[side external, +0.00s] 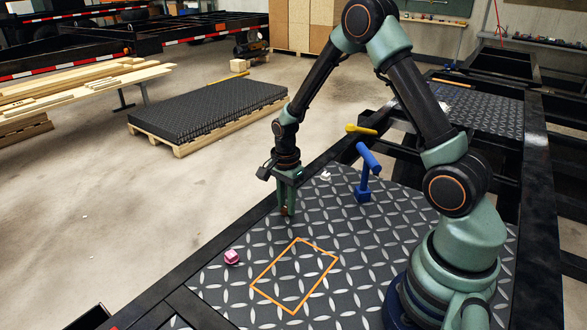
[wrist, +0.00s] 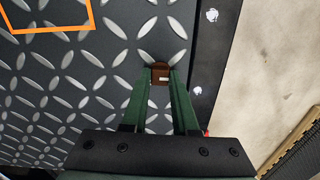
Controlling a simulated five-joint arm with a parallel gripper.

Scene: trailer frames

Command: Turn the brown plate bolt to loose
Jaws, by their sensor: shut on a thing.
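The brown plate bolt (wrist: 160,74) is a small brown head on the dark tread plate (wrist: 45,70), close to the plate's edge in the wrist view. In the side external view the bolt (side external: 285,211) shows only as a small brown patch low between the fingers. My gripper (side external: 287,208) points straight down at the plate, with green fingers. In the wrist view my gripper (wrist: 161,77) is shut on the bolt, one finger on each side. A pale mark shows on the bolt's near side. I cannot tell how far it is turned.
A pink bolt (side external: 232,257) stands on the plate to the left. An orange outlined rectangle (side external: 318,249) marks bare plate. A blue T-handled object (side external: 366,172) stands behind right, near a yellow-handled tool (side external: 361,130). A black frame rail (side external: 165,298) borders the plate.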

